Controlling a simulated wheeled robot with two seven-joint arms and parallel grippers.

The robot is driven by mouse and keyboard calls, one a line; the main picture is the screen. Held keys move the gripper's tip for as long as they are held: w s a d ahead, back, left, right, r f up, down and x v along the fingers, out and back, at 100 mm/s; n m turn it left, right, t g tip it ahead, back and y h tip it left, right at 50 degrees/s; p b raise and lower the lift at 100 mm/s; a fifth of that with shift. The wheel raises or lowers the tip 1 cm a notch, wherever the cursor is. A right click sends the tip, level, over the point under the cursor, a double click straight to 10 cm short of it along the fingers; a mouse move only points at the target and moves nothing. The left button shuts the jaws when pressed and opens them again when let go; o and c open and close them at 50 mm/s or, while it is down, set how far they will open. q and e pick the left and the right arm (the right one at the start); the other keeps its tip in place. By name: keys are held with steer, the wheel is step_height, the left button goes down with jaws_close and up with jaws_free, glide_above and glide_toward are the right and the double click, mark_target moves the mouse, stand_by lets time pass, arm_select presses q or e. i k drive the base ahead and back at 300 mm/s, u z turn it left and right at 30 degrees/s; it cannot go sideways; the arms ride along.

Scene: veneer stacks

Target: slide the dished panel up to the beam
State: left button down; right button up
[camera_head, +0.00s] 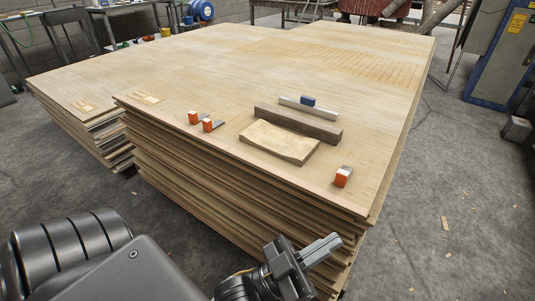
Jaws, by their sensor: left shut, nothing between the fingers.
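The dished panel (278,142) is a pale wooden slab with a curved front edge. It lies flat on the front part of the veneer stack (215,85). The beam (297,124) is a dark brown bar lying just behind the panel, roughly parallel to it. Their facing edges are very close; I cannot tell whether they touch. My left gripper (322,250) is shut and empty. It is in front of the stack's near side, well apart from the panel and nearer to me. My right gripper is not in view.
A light metal bar (312,110) with a blue block (308,101) lies behind the beam. The stack's left and back top is mostly clear. A blue cabinet (503,55) stands at right.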

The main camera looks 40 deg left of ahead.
mark_target(291, 147)
steer(key=k, duration=0.45)
steer(key=z, duration=1.25)
steer(key=i, duration=1.1)
steer(key=u, duration=2.35)
steer(key=i, duration=0.5)
steer(key=u, duration=0.05)
